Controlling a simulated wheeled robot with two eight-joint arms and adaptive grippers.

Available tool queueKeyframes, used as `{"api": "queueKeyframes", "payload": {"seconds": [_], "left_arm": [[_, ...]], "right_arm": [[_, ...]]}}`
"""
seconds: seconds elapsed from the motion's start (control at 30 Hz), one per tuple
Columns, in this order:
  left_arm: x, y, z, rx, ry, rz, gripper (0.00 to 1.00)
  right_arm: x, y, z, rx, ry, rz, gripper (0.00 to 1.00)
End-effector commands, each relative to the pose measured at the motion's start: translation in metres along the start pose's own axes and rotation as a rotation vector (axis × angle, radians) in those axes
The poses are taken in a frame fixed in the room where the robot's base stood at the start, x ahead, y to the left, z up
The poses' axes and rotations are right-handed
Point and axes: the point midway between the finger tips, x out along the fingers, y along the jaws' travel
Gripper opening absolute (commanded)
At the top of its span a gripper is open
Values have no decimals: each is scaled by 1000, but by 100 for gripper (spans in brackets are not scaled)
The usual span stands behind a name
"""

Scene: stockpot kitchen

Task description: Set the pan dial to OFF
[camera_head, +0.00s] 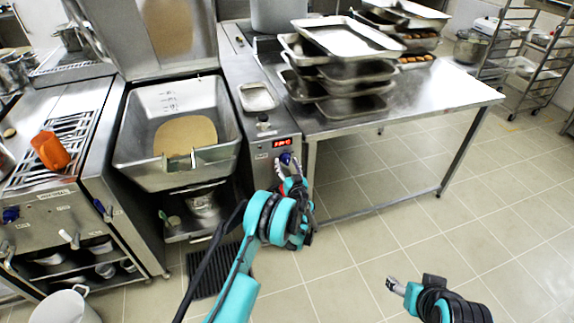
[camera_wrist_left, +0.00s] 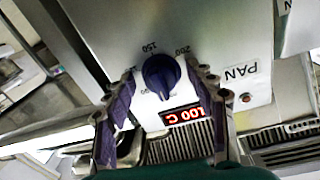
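The pan dial (camera_wrist_left: 161,76) is a dark blue knob on a steel panel, with marks 150 and 200 beside it. In the head view the dial (camera_head: 286,158) sits on the front panel right of the tilting pan (camera_head: 178,130). My left gripper (camera_wrist_left: 162,82) is open, its fingers on either side of the dial with gaps showing; it also shows in the head view (camera_head: 287,173). My right gripper (camera_head: 393,286) is low over the floor, its fingers too small to judge.
A steel table (camera_head: 420,97) with stacked trays (camera_head: 345,70) stands right of the panel. A stove with blue knobs (camera_head: 11,214) and an orange item (camera_head: 50,150) is at left. A rack (camera_head: 540,60) stands at the far right. The tiled floor in front is clear.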

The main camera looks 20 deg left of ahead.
Motion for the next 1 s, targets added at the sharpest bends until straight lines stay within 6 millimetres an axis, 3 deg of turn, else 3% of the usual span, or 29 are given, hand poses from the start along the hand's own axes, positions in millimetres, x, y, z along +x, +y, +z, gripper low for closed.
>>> {"api": "queueKeyframes", "payload": {"seconds": [0.27,0.7,1.0], "left_arm": [[-4,0,0,1,1,1,55],[-68,0,0,1,0,1,55],[-75,0,0,1,0,0,55]], "right_arm": [[0,0,0,0,0,0,64],[0,0,0,0,0,0,64],[0,0,0,0,0,0,64]]}}
